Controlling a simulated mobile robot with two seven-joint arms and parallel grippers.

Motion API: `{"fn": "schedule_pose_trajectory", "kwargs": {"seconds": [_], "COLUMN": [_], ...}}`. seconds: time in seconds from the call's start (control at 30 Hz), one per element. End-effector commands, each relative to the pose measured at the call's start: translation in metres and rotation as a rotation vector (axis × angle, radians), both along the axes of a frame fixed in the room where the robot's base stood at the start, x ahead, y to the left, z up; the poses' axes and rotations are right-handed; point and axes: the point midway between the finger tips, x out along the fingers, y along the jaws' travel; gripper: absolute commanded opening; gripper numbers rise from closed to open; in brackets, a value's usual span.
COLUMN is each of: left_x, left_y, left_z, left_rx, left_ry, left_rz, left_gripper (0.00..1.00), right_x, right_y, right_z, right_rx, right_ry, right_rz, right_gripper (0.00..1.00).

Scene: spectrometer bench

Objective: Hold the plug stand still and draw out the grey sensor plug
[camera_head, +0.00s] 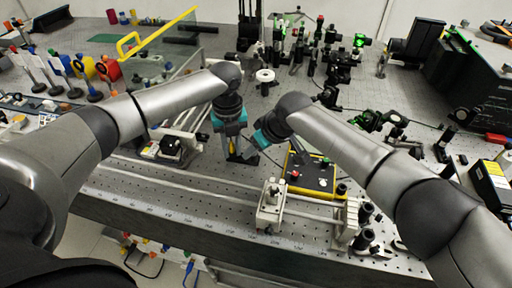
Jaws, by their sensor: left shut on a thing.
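My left gripper (234,152) points down at the middle of the bench. It is shut on a small upright thing that looks like the plug stand, mostly hidden by the fingers. A dark low part of the plug stand (246,159) shows at its foot on the bench. My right gripper (254,143) comes in from the right, close beside the left one at the same spot. Its fingers are too small and overlapped to tell whether they are open or shut. I cannot make out the grey sensor plug between the two grippers.
A black panel with yellow edges (312,174) lies just right of the grippers. A rail with a metal carrier (270,205) runs along the bench front. Optics mounts (340,72) crowd the back right. A white round piece (265,76) stands behind the grippers. Bare bench shows front left.

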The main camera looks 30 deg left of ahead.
Motion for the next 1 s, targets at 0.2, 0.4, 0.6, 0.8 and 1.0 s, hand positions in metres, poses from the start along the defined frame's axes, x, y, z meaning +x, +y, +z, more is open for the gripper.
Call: {"fn": "schedule_pose_trajectory", "kwargs": {"seconds": [0.2,0.4,0.6,0.8,1.0], "left_x": [0.0006,0.0006,0.0006,0.0007,0.0007], "left_y": [0.0001,0.0001,0.0001,0.0001,0.0001], "left_z": [0.0007,0.0007,0.0008,0.0008,0.0008], "left_rx": [-0.001,-0.001,-0.001,0.0,0.0], "left_ry": [-0.002,-0.002,-0.002,-0.003,-0.003], "left_rz": [0.001,0.001,0.001,0.001,0.001], "left_gripper": [0.0,0.0,0.0,0.0,0.0], "right_x": [0.0,0.0001,0.0002,0.0002,0.0002], "right_y": [-0.0002,-0.0003,-0.0003,-0.0003,-0.0003], "right_z": [0.0001,0.0002,0.0002,0.0005,0.0044], "right_rx": [0.0,0.0,0.0,0.0,0.0], "right_ry": [0.0,0.0,0.0,0.0,0.0], "right_rz": [0.0,-0.001,-0.001,-0.001,-0.001], "right_gripper": [0.25,0.03,0.0,0.0,0.0]}}
